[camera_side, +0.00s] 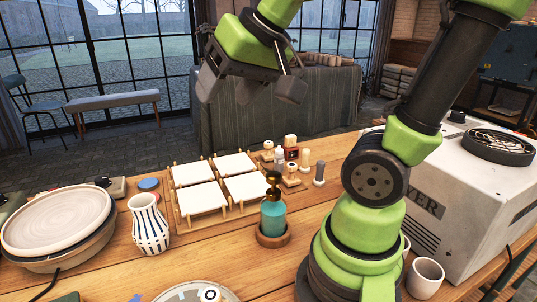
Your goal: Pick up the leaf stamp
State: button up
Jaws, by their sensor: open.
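My gripper (250,88) is open and empty, raised well above the far edge of the table and pointing down. Several small stamps stand in a cluster right of the white tiles: one with a wooden top (290,141), one with a pale handle (305,158), one dark grey (319,174) and one on a wooden block (292,177). I cannot tell which of them is the leaf stamp, since their faces are hidden. My gripper is apart from all of them.
White square tiles (201,198) rest on a wooden rack. A teal pump bottle (274,213) stands in a wooden dish in front. A striped vase (149,224) and stacked plates (57,219) are at left. A white machine (465,215) and white cup (425,279) are at right.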

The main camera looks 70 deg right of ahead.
jog(key=w+d+f+m+g+h, duration=0.1)
jog(key=w+d+f+m+h, duration=0.15)
jog(key=w+d, duration=0.75)
jog(key=m+g+h, duration=0.3)
send_near(269, 144)
jog(key=d+f, duration=0.1)
jog(key=f, duration=0.1)
jog(key=x, duration=0.4)
jog(key=shift+w+r, duration=0.1)
jog(key=shift+w, duration=0.15)
jog(key=shift+x, duration=3)
jog(key=c, duration=1)
